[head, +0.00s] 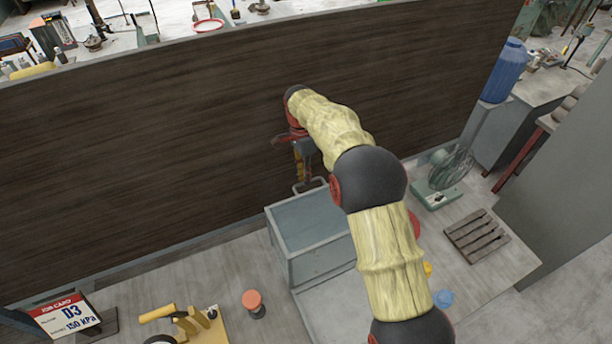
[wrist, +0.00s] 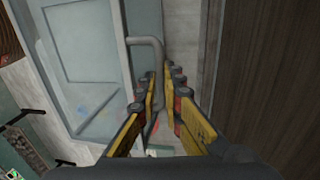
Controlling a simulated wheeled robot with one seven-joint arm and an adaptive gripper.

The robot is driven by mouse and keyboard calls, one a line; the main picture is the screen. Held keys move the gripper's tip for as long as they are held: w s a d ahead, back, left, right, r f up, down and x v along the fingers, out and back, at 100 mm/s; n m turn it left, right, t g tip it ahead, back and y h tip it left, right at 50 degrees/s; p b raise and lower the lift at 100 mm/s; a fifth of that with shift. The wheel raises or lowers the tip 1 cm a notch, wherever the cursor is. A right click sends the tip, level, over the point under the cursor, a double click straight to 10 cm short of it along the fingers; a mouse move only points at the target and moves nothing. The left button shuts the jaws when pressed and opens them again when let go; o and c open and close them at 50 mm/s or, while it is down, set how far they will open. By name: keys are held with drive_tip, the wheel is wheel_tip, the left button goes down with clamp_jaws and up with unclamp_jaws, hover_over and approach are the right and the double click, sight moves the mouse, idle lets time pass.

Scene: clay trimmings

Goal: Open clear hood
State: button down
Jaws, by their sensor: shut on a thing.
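The clear hood (head: 310,225) is a grey-framed box with see-through panels, standing on the bench below the dark wooden panel. I cannot tell how far it is open. Its grey bar handle (head: 311,184) is at its far edge, close to the panel. My gripper (head: 303,178) reaches down from above at this handle. In the wrist view the hood (wrist: 88,45) fills the upper left, and the bent handle (wrist: 147,41) runs between the yellow fingers of my gripper (wrist: 161,82). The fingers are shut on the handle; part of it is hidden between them.
A dark wooden panel (head: 180,130) rises close behind the hood. A job card sign (head: 70,315), a wooden tool board (head: 205,330) and an orange-topped jar (head: 253,302) stand left. A fan (head: 448,175) and a slatted rack (head: 476,237) stand right.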

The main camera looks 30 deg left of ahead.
sight(315, 196)
drive_tip(key=s+d+r, duration=0.2)
drive_tip(key=d, duration=0.1)
drive_tip(key=s+d+r+b, duration=0.1)
drive_tip(key=shift+s+d+r, duration=0.15)
drive_tip(key=shift+s+d, duration=0.25)
idle(0.4)
drive_tip(key=c, duration=2.3)
unclamp_jaws()
drive_tip(key=o, duration=0.4)
drive_tip(key=r, duration=0.4)
drive_tip(key=w+a+r, duration=0.1)
drive_tip(key=r, duration=0.7)
drive_tip(key=shift+w+a, duration=0.2)
drive_tip(key=shift+a, duration=0.1)
